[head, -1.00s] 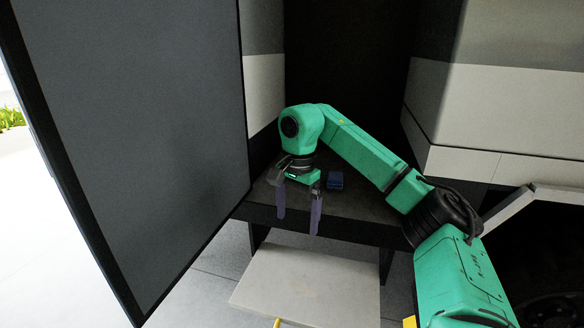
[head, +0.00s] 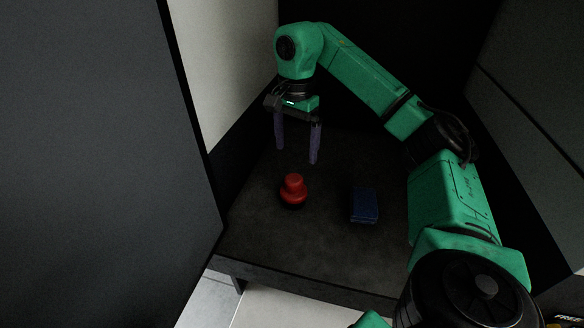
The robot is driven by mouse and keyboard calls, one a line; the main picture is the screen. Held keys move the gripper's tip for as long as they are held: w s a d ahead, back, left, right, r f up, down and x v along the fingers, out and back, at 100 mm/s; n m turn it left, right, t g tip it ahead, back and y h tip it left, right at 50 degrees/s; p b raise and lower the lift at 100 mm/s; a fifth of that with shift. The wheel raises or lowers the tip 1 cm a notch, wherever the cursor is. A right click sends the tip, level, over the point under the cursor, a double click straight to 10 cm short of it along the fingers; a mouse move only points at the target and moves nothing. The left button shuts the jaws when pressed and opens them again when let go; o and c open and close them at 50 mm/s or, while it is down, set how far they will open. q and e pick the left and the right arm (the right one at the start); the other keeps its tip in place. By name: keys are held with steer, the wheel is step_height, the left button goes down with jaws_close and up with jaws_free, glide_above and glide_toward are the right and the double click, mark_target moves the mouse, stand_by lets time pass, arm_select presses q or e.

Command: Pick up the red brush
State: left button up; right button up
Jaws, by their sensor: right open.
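The red brush (head: 293,188) is a short rounded red piece with a knob on top and a dark underside. It stands upright on the dark floor of the compartment, left of the middle in the head view. My right gripper (head: 296,156) hangs above and beyond it in the picture, fingers pointing down. Its two purple-grey fingers are apart with nothing between them, and it does not appear to touch the brush. My left gripper is not in view.
A dark blue box (head: 364,206) lies on the compartment floor (head: 260,235) right of the brush. A dark door panel (head: 100,160) stands on the left. A pale wall (head: 225,70) is behind it. The floor around the brush is clear.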

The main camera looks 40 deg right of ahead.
mark_target(296, 180)
arm_select(q)
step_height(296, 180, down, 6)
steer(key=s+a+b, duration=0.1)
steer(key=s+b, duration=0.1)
steer(key=b, duration=0.3)
arm_select(e)
steer(key=f, duration=0.5)
steer(key=s+a+f, duration=0.1)
steer(key=f, duration=0.1)
steer(key=shift+s+f, duration=0.1)
steer(key=shift+f, duration=0.05)
steer(key=f, duration=0.6)
steer(key=shift+w+f, duration=0.3)
steer(key=shift+w, duration=0.05)
steer(key=shift+c, duration=0.6)
steer(key=c, duration=1.1)
step_height(296, 180, up, 9)
steer(key=shift+w+f+p, duration=0.1)
steer(key=shift+f+p, duration=0.1)
steer(key=shift+p, duration=0.55)
arm_select(q)
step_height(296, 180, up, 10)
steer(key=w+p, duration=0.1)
steer(key=p, duration=0.6)
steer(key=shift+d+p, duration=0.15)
steer(key=shift+p, duration=0.25)
arm_select(e)
step_height(296, 180, up, 12)
steer(key=shift+f, duration=0.25)
